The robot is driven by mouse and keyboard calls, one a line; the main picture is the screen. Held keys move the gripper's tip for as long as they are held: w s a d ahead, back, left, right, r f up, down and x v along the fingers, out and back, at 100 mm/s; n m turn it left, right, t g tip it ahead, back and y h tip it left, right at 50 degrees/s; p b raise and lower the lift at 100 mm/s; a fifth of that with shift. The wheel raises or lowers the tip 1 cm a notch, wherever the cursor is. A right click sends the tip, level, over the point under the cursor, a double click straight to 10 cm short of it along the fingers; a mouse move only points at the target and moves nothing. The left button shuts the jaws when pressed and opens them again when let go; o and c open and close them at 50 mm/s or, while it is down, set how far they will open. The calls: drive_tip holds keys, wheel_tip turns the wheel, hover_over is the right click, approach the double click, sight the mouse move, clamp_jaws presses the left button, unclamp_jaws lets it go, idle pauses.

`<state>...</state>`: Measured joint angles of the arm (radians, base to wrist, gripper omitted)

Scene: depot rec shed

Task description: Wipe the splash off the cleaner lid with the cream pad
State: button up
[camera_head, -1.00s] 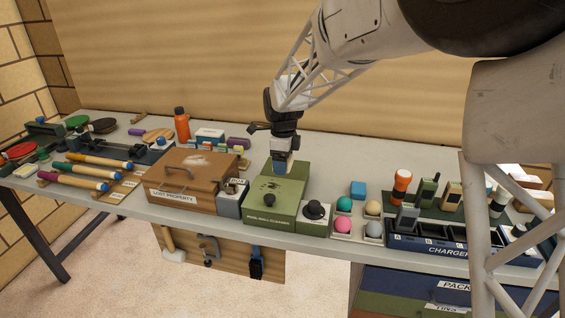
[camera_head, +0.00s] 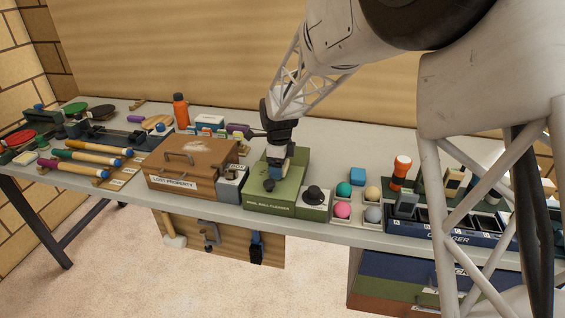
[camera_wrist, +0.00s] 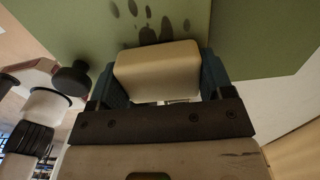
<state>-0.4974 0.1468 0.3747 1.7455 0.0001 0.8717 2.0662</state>
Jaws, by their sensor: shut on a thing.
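The green ball cleaner lid (camera_head: 258,175) is part of the green box near the middle of the table. In the wrist view, dark splash spots (camera_wrist: 150,22) mark the green lid (camera_wrist: 60,25) just beyond the pad. My gripper (camera_head: 277,172) is over the lid. It is shut on the cream pad (camera_wrist: 157,70), which sits between the two blue-grey fingers. The pad is at or close above the lid; I cannot tell whether it touches.
A brown lost property box (camera_head: 190,165) stands left of the cleaner. A grey block (camera_head: 231,182) stands between them. A green block with a black knob (camera_head: 314,200) and a tray of coloured balls (camera_head: 352,222) lie right. A blue charger rack (camera_head: 450,235) stands farther right.

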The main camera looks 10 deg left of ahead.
sight(267, 171)
drive_tip(key=shift+a+f, duration=0.35)
drive_tip(key=shift+a, duration=0.1)
drive_tip(key=shift+a+r, duration=0.1)
drive_tip(key=shift+a, duration=1.95)
drive_tip(key=shift+a+r, duration=0.25)
drive_tip(key=shift+a+f, duration=0.1)
drive_tip(key=shift+a, duration=0.2)
drive_tip(key=shift+d+f, duration=0.1)
drive_tip(key=shift+f, duration=0.15)
drive_tip(key=shift+d+r, duration=0.2)
drive_tip(key=shift+d, duration=0.1)
drive_tip(key=shift+d+f, duration=0.2)
drive_tip(key=shift+d, duration=0.05)
drive_tip(key=shift+d+r, duration=0.15)
drive_tip(key=shift+d, duration=0.05)
drive_tip(key=shift+d+f, duration=0.2)
drive_tip(key=shift+d, duration=0.05)
drive_tip(key=shift+d+r, duration=0.15)
drive_tip(key=shift+d, duration=2.45)
drive_tip(key=shift+r, duration=3.95)
